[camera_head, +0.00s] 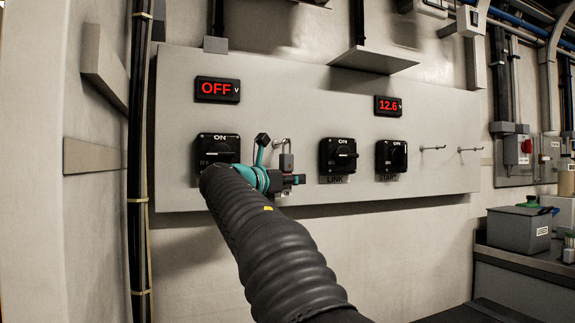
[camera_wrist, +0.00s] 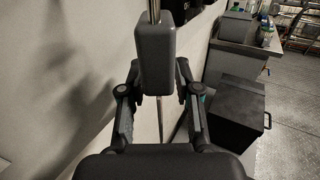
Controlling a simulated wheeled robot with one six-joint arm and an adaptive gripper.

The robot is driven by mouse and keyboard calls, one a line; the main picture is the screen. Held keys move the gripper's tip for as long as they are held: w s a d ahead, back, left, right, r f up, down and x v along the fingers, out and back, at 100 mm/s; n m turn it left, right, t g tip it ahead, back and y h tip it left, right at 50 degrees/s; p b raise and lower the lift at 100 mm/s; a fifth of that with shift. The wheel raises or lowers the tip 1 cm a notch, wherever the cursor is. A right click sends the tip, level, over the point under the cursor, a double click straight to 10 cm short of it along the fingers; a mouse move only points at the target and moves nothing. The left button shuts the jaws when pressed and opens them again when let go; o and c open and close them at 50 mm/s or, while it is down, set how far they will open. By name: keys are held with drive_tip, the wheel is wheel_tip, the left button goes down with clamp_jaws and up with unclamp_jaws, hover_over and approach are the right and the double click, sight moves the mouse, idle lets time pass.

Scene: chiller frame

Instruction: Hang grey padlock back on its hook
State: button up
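The grey padlock (camera_head: 287,162) is upright in front of the panel, between the left switch and the LINK switch. Its metal shackle points up, beside what may be a hook; I cannot tell whether it is on it. In the wrist view the padlock's grey body (camera_wrist: 154,60) is between the two fingers, with the shackle seen edge-on above. My gripper (camera_head: 291,180) is at the padlock's lower part, and its fingers close in on both sides of the body; the exact contact is partly hidden.
Two bare hooks (camera_head: 433,149) (camera_head: 470,150) stick out at the panel's right. The LINK switch (camera_head: 338,156) and START switch (camera_head: 391,156) project from the panel (camera_head: 310,105) right of the gripper. A shelf (camera_head: 374,59) juts out above. A grey box (camera_head: 519,229) stands on a bench at right.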

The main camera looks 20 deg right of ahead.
clamp_jaws()
drive_tip(key=shift+r, duration=0.1)
